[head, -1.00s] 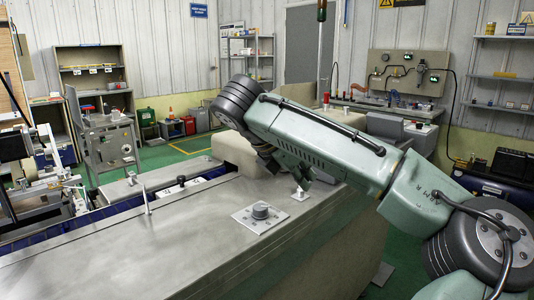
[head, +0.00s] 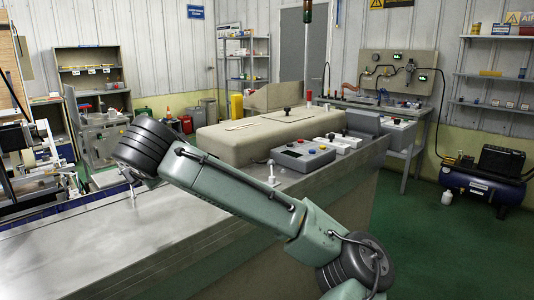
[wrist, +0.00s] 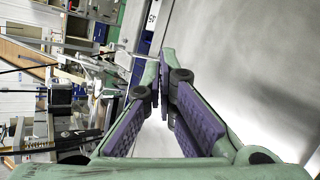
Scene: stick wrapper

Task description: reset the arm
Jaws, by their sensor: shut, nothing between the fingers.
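My arm, in green-grey casing (head: 240,195), crosses the head view from a dark ribbed joint (head: 147,148) at left centre down to another dark joint at the lower right. It hangs over the metal-topped machine bed. My gripper (wrist: 166,82) shows in the wrist view with green fingers and purple ribbed pads. It is shut with nothing between the fingers. The wrist view looks along the bare metal top (wrist: 235,55), with the fingers apart from anything I can see.
The metal bed top (head: 80,245) is bare at the front left. A beige housing (head: 225,142), a grey control box with buttons (head: 302,155) and a white upright pin (head: 271,172) stand behind the arm. Green floor (head: 440,245) is open on the right.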

